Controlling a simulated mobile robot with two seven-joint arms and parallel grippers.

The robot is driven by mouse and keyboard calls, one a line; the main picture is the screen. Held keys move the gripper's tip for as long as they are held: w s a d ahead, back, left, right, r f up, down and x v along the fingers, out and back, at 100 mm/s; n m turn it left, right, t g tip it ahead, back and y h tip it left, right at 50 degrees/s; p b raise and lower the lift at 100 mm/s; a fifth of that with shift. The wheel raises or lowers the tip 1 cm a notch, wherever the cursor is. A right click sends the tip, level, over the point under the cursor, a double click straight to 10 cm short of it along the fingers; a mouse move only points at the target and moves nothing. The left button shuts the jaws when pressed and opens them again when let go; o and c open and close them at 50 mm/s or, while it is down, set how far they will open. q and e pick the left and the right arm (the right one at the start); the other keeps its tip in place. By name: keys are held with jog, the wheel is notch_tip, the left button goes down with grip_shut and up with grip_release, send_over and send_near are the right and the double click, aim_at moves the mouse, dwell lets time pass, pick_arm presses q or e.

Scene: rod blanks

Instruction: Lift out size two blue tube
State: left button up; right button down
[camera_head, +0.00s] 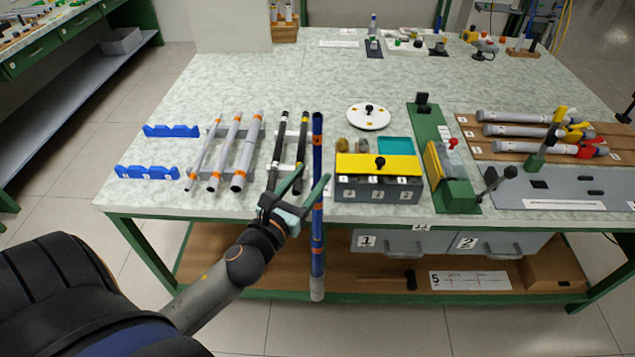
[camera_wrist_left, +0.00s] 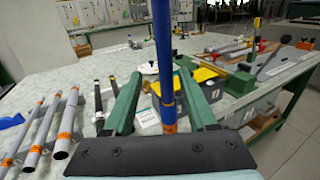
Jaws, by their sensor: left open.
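A long blue tube (camera_head: 317,150) with orange bands runs up and down at the table's front edge, its pale lower end hanging in front of the lower shelf. In the left wrist view the blue tube (camera_wrist_left: 163,50) runs between the two green fingers, its upper part cut off by the frame. My left gripper (camera_head: 302,196) is open at the tube, one finger to each side. I cannot tell whether either finger touches it, nor what supports it. No size mark is readable on it. My right gripper is not in view.
Grey tubes with orange bands (camera_head: 220,150) and black rods (camera_head: 280,140) lie left of the blue tube. Blue notched racks (camera_head: 147,172) sit further left. A yellow-topped box (camera_head: 377,168) stands close on the right, with a green fixture (camera_head: 452,180) beyond. The table's back middle is clear.

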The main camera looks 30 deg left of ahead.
pick_arm(q)
jog(key=w+p, duration=0.1)
jog(key=w, duration=0.3)
jog(key=shift+d+r, duration=0.1)
jog(key=shift+d, duration=0.05)
jog(key=shift+w, duration=0.6)
jog(key=shift+c, duration=0.2)
grip_shut()
